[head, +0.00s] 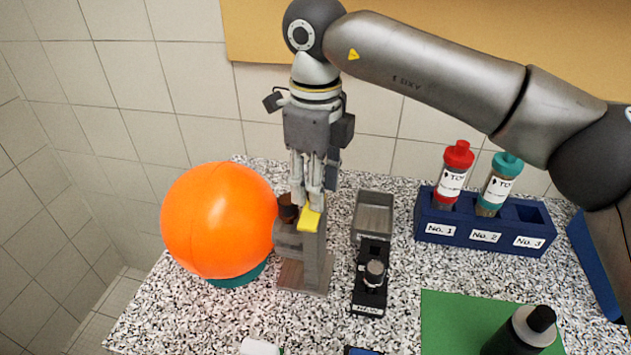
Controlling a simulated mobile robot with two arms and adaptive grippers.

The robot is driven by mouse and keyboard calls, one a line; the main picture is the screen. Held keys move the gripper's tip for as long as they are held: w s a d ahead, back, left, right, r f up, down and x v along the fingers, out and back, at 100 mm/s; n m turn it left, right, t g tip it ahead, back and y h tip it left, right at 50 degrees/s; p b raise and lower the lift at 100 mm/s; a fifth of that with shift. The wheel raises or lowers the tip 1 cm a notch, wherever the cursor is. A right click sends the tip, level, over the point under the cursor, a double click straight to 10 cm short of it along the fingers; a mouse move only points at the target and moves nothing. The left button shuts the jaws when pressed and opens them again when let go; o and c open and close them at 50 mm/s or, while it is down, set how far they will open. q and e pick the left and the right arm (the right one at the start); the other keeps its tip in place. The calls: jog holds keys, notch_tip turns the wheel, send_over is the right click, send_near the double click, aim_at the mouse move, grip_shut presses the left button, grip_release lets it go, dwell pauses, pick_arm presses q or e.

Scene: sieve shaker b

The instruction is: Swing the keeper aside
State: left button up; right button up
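A grey upright stand (317,262) on a brown base stands on the speckled counter, right of a large orange ball. A small yellow tab (309,219), which looks like the keeper, sits at the top of the stand. My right gripper (308,203) points straight down over the stand, with its fingertips right at the yellow tab. The fingers are close together and partly hide the tab's upper end. I cannot tell whether they grip it, touch it or are just apart from it. My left gripper is not in view.
The orange ball (218,220) is close on the left. A grey tray (374,212) and a black device (371,280) stand close right. A blue rack (484,234) holds red-capped and teal-capped bottles.

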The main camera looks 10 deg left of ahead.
jog(key=shift+o, duration=0.4)
notch_tip(320, 180, up, 12)
dwell(0.4)
